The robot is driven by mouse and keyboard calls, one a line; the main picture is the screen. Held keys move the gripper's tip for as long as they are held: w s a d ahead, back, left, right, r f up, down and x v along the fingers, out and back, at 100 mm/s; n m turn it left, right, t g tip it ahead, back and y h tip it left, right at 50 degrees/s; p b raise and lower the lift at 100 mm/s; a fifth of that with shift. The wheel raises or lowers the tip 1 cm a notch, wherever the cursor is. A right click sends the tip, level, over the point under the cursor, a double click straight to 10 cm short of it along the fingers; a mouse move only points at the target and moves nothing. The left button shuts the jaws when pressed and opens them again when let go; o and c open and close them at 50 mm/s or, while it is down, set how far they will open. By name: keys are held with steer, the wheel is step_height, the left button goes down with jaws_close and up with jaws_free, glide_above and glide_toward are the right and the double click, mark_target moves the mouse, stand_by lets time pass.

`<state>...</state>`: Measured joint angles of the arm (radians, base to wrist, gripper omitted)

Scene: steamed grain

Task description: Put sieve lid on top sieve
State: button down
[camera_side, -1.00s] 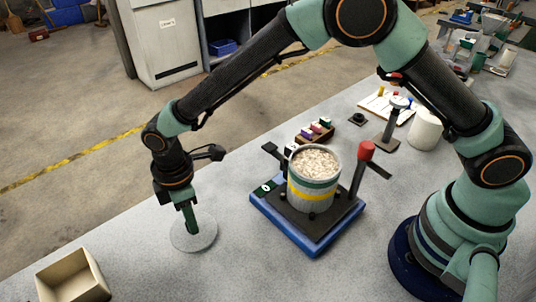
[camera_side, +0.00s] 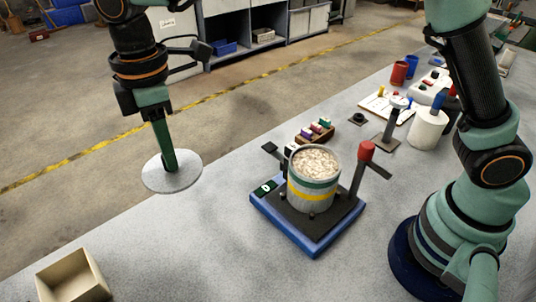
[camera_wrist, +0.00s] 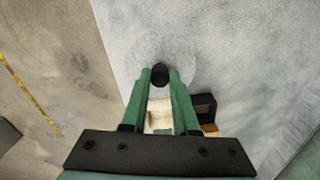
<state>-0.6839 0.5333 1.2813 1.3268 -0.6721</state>
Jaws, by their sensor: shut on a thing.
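The sieve lid (camera_side: 185,182) is a flat pale disc, held in the air in the side view, left of the sieve stack. My gripper (camera_side: 171,164) is shut on its knob, and the disc hangs about level below the fingers. In the wrist view the fingers (camera_wrist: 160,80) close on a dark round knob (camera_wrist: 160,73) in the middle of the lid (camera_wrist: 182,57). The sieve stack (camera_side: 313,190) stands upright on the blue-edged base, with yellow and green bands. Its top sieve (camera_side: 314,161) is open and full of pale grain.
The shaker base (camera_side: 312,241) has a red-topped post (camera_side: 366,151) at right and a dark clamp arm (camera_side: 269,147) at left. A beige open box (camera_side: 72,281) stands at the front left. Small coloured items lie in a brown rack (camera_side: 315,133) behind. The table between box and base is clear.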

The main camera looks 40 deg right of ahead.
steer(key=shift+r, duration=0.55)
steer(key=s+d+r, duration=0.6)
steer(key=d+r, duration=0.2)
steer(key=d, duration=0.4)
steer(key=s+d+r, duration=0.6)
steer(key=d+r, duration=0.2)
steer(key=d, duration=0.3)
steer(key=shift+m, duration=0.3)
steer(key=f, duration=1.9)
steer(key=shift+w+f, duration=0.25)
steer(key=shift+f, duration=0.15)
steer(key=shift+f, duration=0.55)
steer(key=c, duration=0.7)
jaws_free()
steer(key=shift+r, duration=0.1)
